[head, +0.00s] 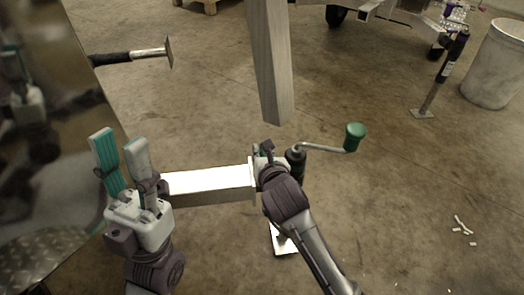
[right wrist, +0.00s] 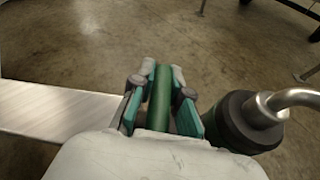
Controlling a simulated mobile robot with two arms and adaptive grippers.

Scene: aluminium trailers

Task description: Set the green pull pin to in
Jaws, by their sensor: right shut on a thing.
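The green pull pin (right wrist: 161,98) shows in the right wrist view as a green cylinder. It lies between the teal-padded fingers of my right gripper (right wrist: 160,78), which is shut on it. How deep the pin sits is hidden. In the head view my right gripper (head: 266,155) is at the right end of a horizontal aluminium beam (head: 210,183), beside the jack, and covers most of the pin. My left gripper (head: 121,158) is open and empty, its fingers pointing up, near the beam's left end.
The black jack (head: 296,162) has a crank with a green knob (head: 354,137) reaching right. A white bin (head: 497,65) stands far right. Floor at right is mostly clear.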

